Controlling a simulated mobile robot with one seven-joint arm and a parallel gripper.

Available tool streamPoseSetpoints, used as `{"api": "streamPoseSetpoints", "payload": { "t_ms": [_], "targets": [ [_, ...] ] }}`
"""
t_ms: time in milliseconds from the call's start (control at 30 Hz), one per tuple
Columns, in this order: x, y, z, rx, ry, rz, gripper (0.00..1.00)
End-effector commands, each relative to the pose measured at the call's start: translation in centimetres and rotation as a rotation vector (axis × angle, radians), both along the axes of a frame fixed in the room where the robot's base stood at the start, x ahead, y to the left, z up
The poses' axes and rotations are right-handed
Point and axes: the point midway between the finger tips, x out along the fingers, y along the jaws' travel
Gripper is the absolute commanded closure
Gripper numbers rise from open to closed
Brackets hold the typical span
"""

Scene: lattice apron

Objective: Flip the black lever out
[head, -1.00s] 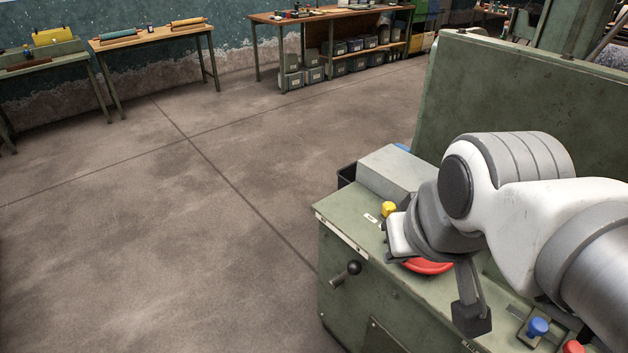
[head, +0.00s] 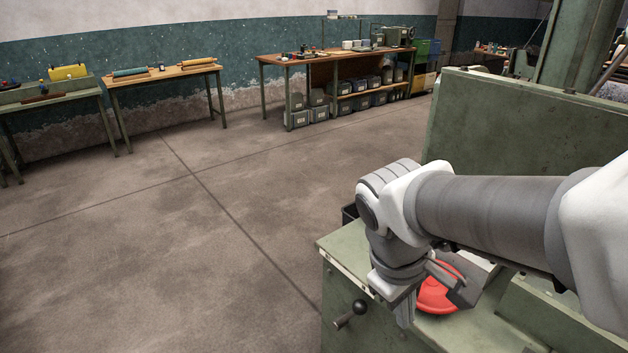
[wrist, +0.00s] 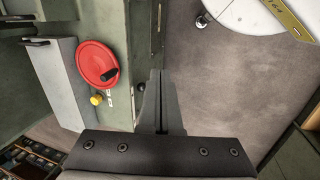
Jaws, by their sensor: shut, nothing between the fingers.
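The black lever (head: 349,313) is a black ball on a short metal stem on the front face of the green machine (head: 336,284).
A red handwheel (head: 438,293) with a black handle, partly behind my gripper, lies on the machine top. A yellow knob (wrist: 96,99) and a grey box (wrist: 58,78) are beside it. A white round surface (wrist: 255,15) is at the wrist view's top right. Floor left of the machine is clear.

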Motion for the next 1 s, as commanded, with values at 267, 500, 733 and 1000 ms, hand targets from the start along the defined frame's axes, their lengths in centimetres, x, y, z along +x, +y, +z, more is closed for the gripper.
{"api": "streamPoseSetpoints", "payload": {
  "t_ms": [267,500,733,1000],
  "targets": [
    [1.8,-0.9,-4.8,-0.199,0.259,0.276,1.00],
    [3.7,-1.4,-8.6,-0.366,0.476,0.518,1.00],
    [5.6,-1.5,-12.3,-0.525,0.689,0.751,1.00],
    [8.1,-1.0,-16.9,-0.713,0.942,1.019,1.00]
  ]
}}
